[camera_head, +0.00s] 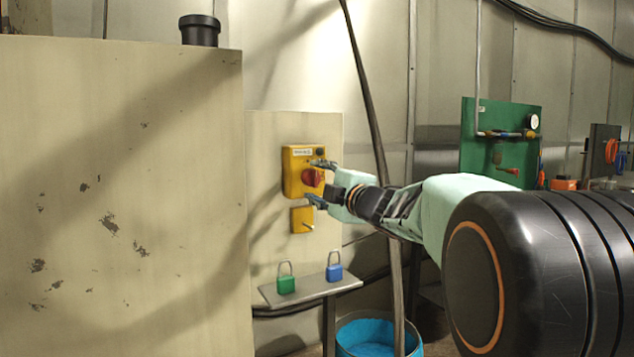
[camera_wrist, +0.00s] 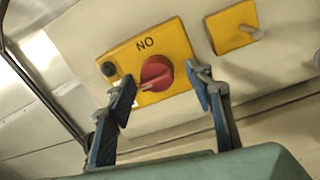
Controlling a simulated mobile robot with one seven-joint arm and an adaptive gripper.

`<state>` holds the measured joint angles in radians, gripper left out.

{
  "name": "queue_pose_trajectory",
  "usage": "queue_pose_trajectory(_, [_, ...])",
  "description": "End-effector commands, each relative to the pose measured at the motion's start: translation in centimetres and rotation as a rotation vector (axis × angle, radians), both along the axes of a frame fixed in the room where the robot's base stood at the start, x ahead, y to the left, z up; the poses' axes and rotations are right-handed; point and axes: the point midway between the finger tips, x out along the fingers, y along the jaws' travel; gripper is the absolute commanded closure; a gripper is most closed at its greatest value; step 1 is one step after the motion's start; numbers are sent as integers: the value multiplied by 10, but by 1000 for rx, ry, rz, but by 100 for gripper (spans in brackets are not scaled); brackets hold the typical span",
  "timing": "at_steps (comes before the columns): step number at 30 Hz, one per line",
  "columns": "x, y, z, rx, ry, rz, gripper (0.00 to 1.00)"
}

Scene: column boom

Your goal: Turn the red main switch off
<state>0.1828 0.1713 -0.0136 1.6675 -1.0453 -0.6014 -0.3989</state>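The red main switch (camera_head: 312,177) is a round knob on a yellow box (camera_head: 291,183) on a pale upright panel. In the wrist view the red knob (camera_wrist: 157,73) sits on the yellow plate (camera_wrist: 178,42) under the letters "NO", which appear upright there. A small pale pointer shows at the knob's lower left edge. My gripper (camera_head: 322,181) is open, its fingers above and below the knob in the head view. In the wrist view my gripper's fingertips (camera_wrist: 160,82) stand left and right of the knob. Whether they touch it I cannot tell.
A smaller yellow plate with a peg (camera_head: 301,220) is below the switch box. A shelf (camera_head: 312,288) holds a green padlock (camera_head: 286,283) and a blue padlock (camera_head: 334,271). A large beige cabinet (camera_head: 120,190) stands left. A hanging cable (camera_head: 370,110) runs behind my arm.

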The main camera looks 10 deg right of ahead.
Motion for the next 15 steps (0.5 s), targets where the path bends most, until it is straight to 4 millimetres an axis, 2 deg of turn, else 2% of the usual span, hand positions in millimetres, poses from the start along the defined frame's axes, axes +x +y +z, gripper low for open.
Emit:
queue_pose_trajectory(8, [-3, -2, 2, 1, -3, -2, 53])
queue_pose_trajectory(15, [-35, -12, 1, 1, -3, -3, 53])
